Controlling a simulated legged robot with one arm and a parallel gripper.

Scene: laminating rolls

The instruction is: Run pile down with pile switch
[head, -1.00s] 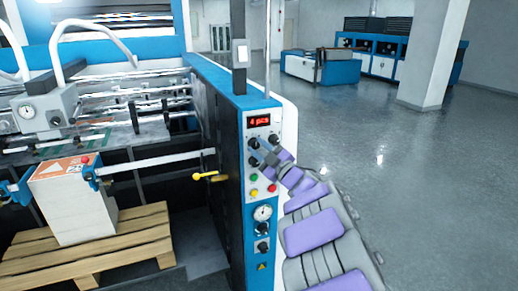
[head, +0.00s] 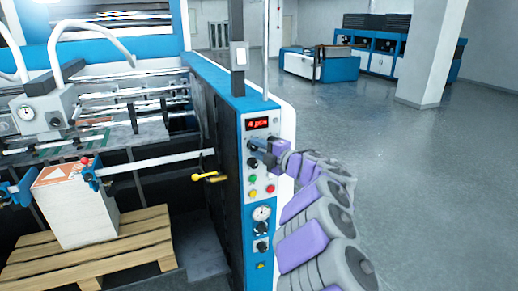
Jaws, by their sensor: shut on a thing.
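The control panel (head: 257,190) is on the blue-edged machine column. It has a lit red display (head: 257,124), several black knobs, and red, green and yellow buttons. My gripper (head: 266,156) is at the upper knobs, shut on a black knob (head: 255,146); its fingers partly hide the contact, and the knob's label and turn position are too small to read. The pile (head: 82,212), a tall white stack with an orange-and-white top, stands upright on a wooden pallet (head: 135,225) inside the machine at left.
A yellow-handled lever (head: 207,177) sticks out left of the panel. A gauge (head: 261,213) sits low on the panel. The floor (head: 410,190) at right is clear up to a pillar (head: 432,55).

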